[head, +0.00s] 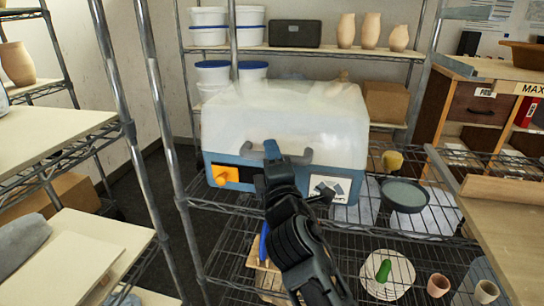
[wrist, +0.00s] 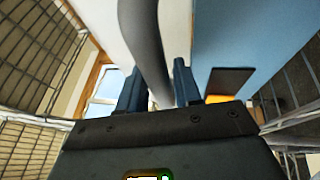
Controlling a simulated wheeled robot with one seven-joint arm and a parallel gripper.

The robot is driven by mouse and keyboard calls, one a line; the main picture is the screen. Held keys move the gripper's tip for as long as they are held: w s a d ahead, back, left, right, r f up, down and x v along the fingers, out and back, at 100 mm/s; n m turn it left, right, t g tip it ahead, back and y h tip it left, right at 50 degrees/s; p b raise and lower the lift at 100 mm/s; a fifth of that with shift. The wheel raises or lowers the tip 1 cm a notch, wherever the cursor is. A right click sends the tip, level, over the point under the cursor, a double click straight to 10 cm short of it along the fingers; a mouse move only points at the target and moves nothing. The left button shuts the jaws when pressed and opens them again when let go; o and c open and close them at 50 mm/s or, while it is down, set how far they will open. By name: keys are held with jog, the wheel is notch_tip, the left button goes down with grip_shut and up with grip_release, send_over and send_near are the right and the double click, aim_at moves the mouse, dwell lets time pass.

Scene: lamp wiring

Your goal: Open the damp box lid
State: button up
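The damp box (head: 222,166) has a blue base and a cloudy white lid (head: 285,115), which sits down on the base. A grey bar handle (head: 303,157) runs along the lid's front. My gripper (head: 271,152) is at the middle of this handle. In the wrist view the grey handle (wrist: 147,45) passes between the two blue fingers of my gripper (wrist: 157,88). The fingers are apart, and a light gap shows beside the bar, so they look open around it. Contact with the bar cannot be told.
The box stands on a wire shelf (head: 440,219). A shelf post (head: 165,130) rises to the left. Tubs and vases stand on the rack behind. A wooden table (head: 500,215) is at the right.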

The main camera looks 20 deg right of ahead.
jog(key=shift+c, duration=0.3)
grip_shut()
jog(key=shift+r, duration=0.1)
